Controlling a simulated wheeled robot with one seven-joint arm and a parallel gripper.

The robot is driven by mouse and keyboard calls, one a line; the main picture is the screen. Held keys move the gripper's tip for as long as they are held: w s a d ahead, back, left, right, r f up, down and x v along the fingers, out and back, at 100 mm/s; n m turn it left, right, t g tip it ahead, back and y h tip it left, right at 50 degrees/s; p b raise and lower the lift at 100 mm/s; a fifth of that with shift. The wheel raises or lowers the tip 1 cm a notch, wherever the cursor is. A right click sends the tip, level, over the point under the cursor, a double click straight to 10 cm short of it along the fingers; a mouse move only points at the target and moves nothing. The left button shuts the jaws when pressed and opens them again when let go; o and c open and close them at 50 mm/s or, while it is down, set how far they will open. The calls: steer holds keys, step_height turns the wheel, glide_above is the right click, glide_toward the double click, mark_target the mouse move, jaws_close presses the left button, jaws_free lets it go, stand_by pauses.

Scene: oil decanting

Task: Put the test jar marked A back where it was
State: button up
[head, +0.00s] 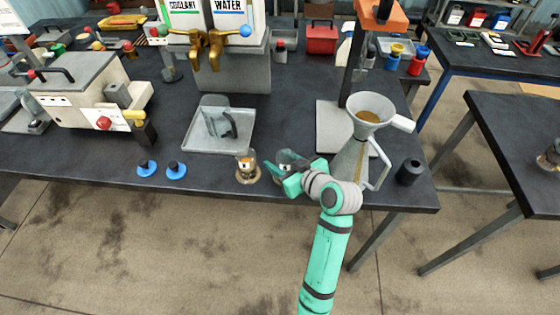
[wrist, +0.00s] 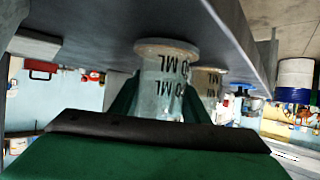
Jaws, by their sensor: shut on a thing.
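My gripper (head: 284,174) is at the front edge of the dark bench, shut on a clear glass test jar (head: 285,158). In the wrist view the held jar (wrist: 162,75) appears upside down, with "ML" print on its side, between my fingers (wrist: 158,108). I see no amber liquid in it. No letter A is readable, and I cannot tell whether its base touches the bench. A second jar (head: 247,170) with amber contents stands just left of my gripper. It also shows behind the held jar in the wrist view (wrist: 209,80).
Two blue discs (head: 162,169) lie left of the jars. A metal tray (head: 205,145) is behind them. Another jar (head: 549,157) is on the right table.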

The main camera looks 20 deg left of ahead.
steer(key=shift+f, duration=0.15)
steer(key=o, duration=1.2)
steer(key=shift+c, duration=0.2)
steer(key=shift+d+r, duration=0.1)
steer(key=shift+r, duration=0.1)
steer(key=v, duration=1.1)
steer(key=shift+s+d+r, duration=0.1)
steer(key=shift+d+r, duration=0.05)
steer(key=shift+d, duration=0.05)
steer(key=shift+s+d, duration=0.1)
steer(key=shift+d, duration=0.05)
